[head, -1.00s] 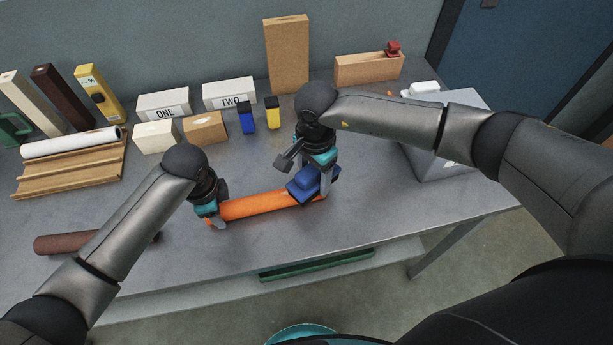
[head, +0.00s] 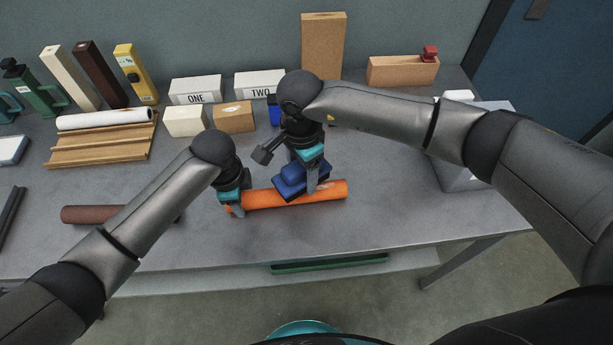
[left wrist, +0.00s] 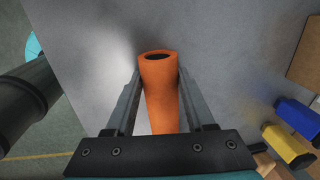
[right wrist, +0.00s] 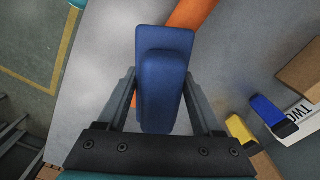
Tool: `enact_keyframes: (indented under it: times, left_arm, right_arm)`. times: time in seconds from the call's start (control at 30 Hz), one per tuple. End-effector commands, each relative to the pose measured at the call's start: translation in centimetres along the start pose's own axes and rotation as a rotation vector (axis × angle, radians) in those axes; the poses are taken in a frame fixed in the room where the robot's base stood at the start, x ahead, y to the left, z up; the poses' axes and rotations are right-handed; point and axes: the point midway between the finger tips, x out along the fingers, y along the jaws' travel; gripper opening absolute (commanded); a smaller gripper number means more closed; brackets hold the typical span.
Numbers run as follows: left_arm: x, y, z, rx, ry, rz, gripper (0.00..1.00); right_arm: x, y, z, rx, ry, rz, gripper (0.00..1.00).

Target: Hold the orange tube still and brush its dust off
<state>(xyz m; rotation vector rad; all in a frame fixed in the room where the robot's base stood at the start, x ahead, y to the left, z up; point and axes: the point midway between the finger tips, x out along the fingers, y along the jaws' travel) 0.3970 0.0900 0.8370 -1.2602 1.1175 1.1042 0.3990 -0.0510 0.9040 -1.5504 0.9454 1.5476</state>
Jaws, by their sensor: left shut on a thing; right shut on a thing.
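The orange tube (head: 326,192) lies on the grey table in the head view, with a faint paler patch toward its right end. My left gripper (head: 236,205) is shut on the tube at its left end. In the left wrist view the tube (left wrist: 160,100) sits between both fingers, its hollow end showing. My right gripper (head: 305,183) is shut on a blue block-shaped brush (head: 292,183) over the middle of the tube. In the right wrist view the brush (right wrist: 162,80) hides part of the tube (right wrist: 192,12); its underside and exact contact are hidden.
A brown tube (head: 90,214) lies at the left, partly behind my left arm. Boxes marked ONE (head: 195,88) and TWO (head: 258,82), a wooden rack (head: 95,150) and upright blocks stand at the back. The table in front of the orange tube is clear.

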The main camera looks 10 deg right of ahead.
Motion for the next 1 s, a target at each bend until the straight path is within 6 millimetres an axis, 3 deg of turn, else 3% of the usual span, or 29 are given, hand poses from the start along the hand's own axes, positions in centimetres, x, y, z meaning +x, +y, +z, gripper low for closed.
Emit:
enact_keyframes:
  times: [0.6,1.0]
  left_arm:
    - [0.0,0.0,0.0,0.0,0.001,-0.001,0.0]
    - [0.0,0.0,0.0,0.0,0.001,-0.001,0.0]
  right_arm:
    - [-5.3,0.0,0.0,-0.001,0.0,0.0,0.15]
    - [-5.5,0.1,0.0,-0.001,-0.001,0.001,0.15]
